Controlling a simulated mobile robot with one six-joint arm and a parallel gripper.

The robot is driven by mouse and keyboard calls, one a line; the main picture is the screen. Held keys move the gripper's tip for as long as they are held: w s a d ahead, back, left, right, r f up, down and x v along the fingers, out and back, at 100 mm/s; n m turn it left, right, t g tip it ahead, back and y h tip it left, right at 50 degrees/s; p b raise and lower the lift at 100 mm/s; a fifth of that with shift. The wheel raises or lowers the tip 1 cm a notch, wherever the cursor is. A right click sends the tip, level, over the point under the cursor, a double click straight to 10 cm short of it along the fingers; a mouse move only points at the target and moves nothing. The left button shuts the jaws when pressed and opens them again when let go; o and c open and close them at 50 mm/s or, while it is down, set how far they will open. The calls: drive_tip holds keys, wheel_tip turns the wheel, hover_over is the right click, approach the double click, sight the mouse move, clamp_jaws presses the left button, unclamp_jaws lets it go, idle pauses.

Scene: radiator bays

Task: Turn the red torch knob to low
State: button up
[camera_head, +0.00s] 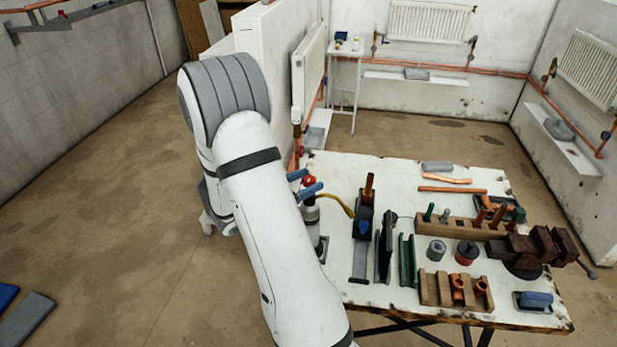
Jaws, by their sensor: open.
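The red torch knob (309,181) sits at the top of the torch (311,217), an upright grey cylinder at the left edge of the workbench. A yellow hose runs from the torch to the right. My gripper (313,179) reaches in from the left, with its two blue fingers apart. In the picture one finger lies on the far side of the knob and one on the near side. I cannot tell whether they touch it. My forearm hides the gripper's body, and the knob's setting marks are too small to read.
The workbench (345,172) holds a dark stand with a copper pipe (369,188), a green channel (406,262), wooden racks (456,290) and a dark vise (530,250). A white partition with a radiator (309,65) stands behind the torch. The floor at left is mostly clear.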

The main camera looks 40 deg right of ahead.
drive_tip(key=shift+d, duration=0.6)
drive_tip(key=c, duration=0.9)
drive_tip(key=shift+s+a, duration=0.1)
drive_tip(key=shift+a, duration=0.05)
drive_tip(key=shift+c, duration=0.2)
